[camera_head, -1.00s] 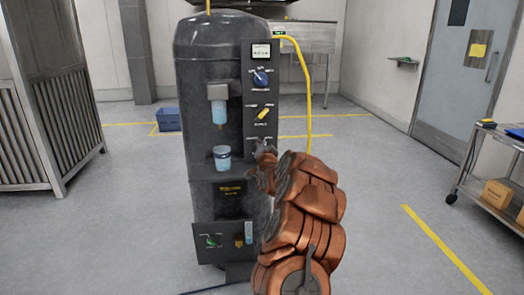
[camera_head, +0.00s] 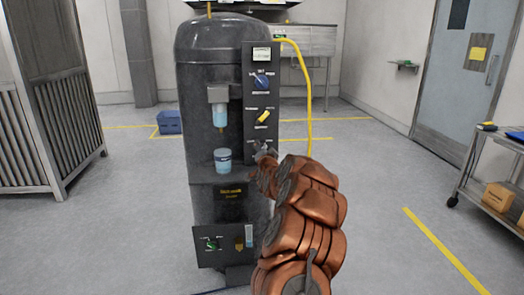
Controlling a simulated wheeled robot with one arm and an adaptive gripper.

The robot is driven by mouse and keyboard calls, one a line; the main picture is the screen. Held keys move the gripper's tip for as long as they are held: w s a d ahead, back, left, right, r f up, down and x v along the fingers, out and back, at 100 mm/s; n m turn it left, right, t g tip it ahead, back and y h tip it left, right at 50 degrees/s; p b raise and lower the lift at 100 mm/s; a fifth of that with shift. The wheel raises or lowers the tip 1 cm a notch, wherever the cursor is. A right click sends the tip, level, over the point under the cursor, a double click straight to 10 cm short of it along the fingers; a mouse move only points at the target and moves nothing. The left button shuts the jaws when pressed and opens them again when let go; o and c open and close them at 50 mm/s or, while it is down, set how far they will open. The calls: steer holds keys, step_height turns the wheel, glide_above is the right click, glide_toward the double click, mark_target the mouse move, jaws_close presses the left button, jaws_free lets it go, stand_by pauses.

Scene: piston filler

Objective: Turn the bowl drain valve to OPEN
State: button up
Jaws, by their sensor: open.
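The dark piston filler machine (camera_head: 208,60) stands upright in the middle of the view. Its side panel carries a gauge, a blue knob (camera_head: 262,82) and a tilted yellow lever (camera_head: 263,118). A lower panel has a small green-handled lever (camera_head: 212,244). The labels are too small to read, so I cannot tell which control is the bowl drain valve. My gripper (camera_head: 262,152) is open at the lower part of the side panel, below the yellow lever. It hides whatever control is there, and contact cannot be told.
A clear blue bowl (camera_head: 220,114) hangs in the machine's recess above a blue cup (camera_head: 222,160). A yellow hose (camera_head: 308,85) runs down behind on the right. A cart (camera_head: 490,185) with boxes stands at the right, a slatted metal unit (camera_head: 55,110) at the left. Floor on both sides is clear.

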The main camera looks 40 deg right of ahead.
steer(key=shift+s, duration=0.15)
steer(key=v, duration=1.1)
steer(key=shift+s+a, duration=0.2)
steer(key=shift+a, duration=0.1)
stand_by(0.4)
